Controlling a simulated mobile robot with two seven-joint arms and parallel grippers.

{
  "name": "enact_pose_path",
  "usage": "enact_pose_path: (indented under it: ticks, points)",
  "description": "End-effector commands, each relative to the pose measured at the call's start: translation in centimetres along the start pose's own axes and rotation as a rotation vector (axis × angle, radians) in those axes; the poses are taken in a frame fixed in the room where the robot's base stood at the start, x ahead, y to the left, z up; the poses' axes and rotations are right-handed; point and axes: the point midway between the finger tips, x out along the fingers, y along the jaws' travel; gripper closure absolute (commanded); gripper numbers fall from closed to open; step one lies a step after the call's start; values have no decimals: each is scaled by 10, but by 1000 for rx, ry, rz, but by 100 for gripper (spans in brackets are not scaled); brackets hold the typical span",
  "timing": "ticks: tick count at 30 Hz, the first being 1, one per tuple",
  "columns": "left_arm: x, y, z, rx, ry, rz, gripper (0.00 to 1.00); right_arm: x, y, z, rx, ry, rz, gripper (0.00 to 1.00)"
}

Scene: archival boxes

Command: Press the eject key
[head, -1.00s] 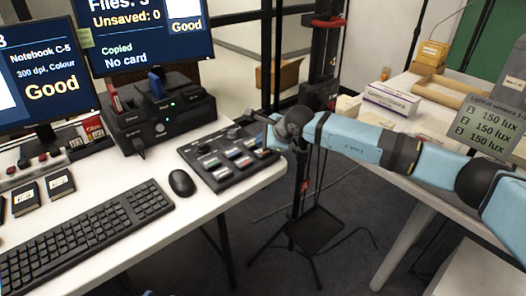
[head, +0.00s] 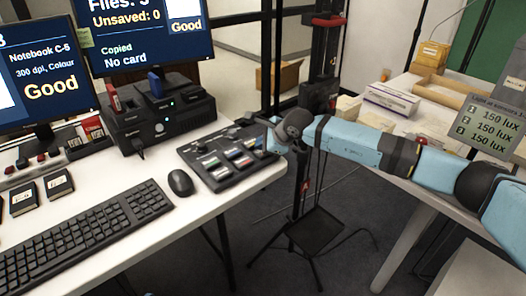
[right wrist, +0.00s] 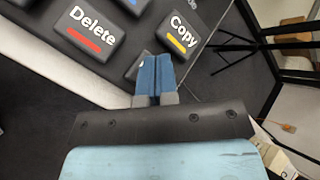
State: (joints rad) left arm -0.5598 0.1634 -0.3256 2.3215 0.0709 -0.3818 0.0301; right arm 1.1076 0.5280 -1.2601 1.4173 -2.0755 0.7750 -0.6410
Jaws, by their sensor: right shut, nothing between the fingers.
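The key panel (head: 237,182) lies at the right end of the white desk, with knobs and several colour-striped keys. In the right wrist view, a Delete key (right wrist: 88,36) has a red stripe and a Copy key (right wrist: 178,36) a yellow one. Another key (right wrist: 134,69) is partly hidden by my fingers and its label cannot be read, so I cannot tell which key is eject. My right gripper (right wrist: 157,60) is shut and empty, its blue fingertips over the panel between Delete and Copy. Whether they touch is unclear. My left gripper is not in view.
A mouse (head: 181,183) and keyboard (head: 85,235) lie left of the panel. A black card-reader unit (head: 160,125) stands behind them, under two monitors; one reads "No card" (head: 126,60). A dark stand (head: 315,232) is on the floor. A table (head: 415,185) with boxes is at the right.

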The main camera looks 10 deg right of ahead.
Motion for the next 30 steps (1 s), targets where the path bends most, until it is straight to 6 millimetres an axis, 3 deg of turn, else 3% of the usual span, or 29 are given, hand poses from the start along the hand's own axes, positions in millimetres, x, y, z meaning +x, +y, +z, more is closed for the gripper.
enact_pose_path:
  ticks: [20,30]
  points:
    - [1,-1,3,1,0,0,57,4,3,-3,0,2,2,100]
    - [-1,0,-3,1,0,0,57,-6,-4,4,0,2,1,100]
